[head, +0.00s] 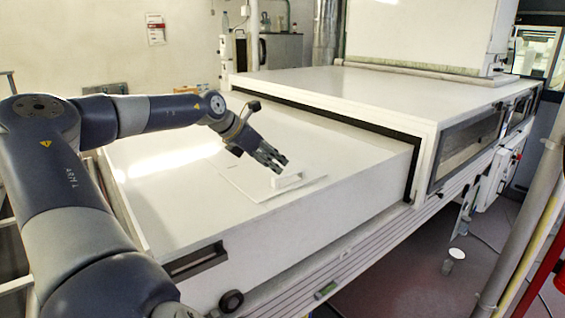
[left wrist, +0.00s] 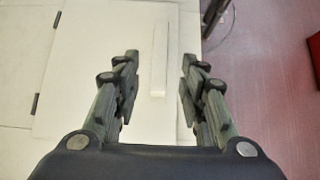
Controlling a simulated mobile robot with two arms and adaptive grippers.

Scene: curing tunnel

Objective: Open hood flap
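The hood flap (head: 250,182) is a thin white panel lying flat on the top of the white machine, with a white bar handle (head: 287,181) near its right edge. In the left wrist view the flap (left wrist: 95,75) has dark hinges along its left edge, and the handle (left wrist: 159,60) runs lengthwise. My left gripper (head: 277,166) is just above the handle. The left wrist view shows its two fingers (left wrist: 158,90) spread apart, one on each side of the handle's near end, with clear gaps. My right gripper is not in view.
The white tunnel housing (head: 330,85) with a dark-edged opening rises behind the flap. A side window (head: 467,145) is on its right face. The machine's top (head: 290,228) around the flap is bare. The floor (head: 400,262) is to the right, with a post (head: 520,245) at the far right.

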